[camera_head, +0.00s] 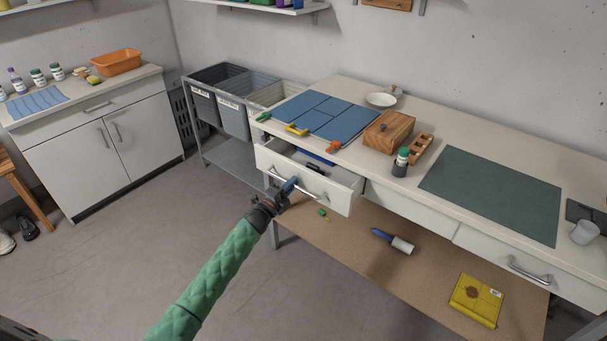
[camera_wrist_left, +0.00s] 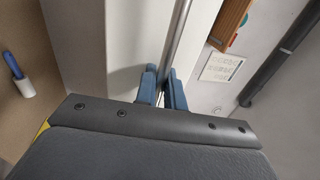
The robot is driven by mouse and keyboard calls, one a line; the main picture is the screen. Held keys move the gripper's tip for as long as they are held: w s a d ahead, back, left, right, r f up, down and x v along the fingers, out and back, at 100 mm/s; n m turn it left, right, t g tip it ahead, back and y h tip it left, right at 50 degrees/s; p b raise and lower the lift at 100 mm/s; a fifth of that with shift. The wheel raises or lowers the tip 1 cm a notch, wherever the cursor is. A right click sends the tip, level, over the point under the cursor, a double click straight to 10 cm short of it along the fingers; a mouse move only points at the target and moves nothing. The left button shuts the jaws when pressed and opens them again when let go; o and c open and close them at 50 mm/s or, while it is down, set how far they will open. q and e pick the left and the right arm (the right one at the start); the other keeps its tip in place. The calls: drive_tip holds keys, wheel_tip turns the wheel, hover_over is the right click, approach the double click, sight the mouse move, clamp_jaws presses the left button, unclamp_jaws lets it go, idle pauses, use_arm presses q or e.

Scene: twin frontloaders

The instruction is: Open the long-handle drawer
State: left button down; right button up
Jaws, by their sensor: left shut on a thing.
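The long-handle drawer (camera_head: 333,194) is a white drawer under the left part of the workbench, and it stands open with things showing inside. Its long metal bar handle (camera_head: 312,191) runs across the front. My left gripper (camera_head: 290,186) is at the middle of this handle. In the left wrist view, the blue fingers of the left gripper (camera_wrist_left: 162,88) are shut on the handle bar (camera_wrist_left: 178,40), one on each side. The white drawer front (camera_wrist_left: 130,35) lies beside the bar. The right gripper is not in view.
Grey bins (camera_head: 219,100) stand left. The floor before the drawer is clear.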

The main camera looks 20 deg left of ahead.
use_arm(q)
drive_tip(key=r+v, duration=0.3)
drive_tip(key=v, duration=1.1)
drive_tip(key=shift+s+f, duration=0.2)
drive_tip(key=shift+s, duration=0.4)
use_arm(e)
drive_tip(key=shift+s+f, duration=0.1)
use_arm(q)
drive_tip(key=shift+a, duration=0.2)
drive_tip(key=c, duration=1.6)
unclamp_jaws()
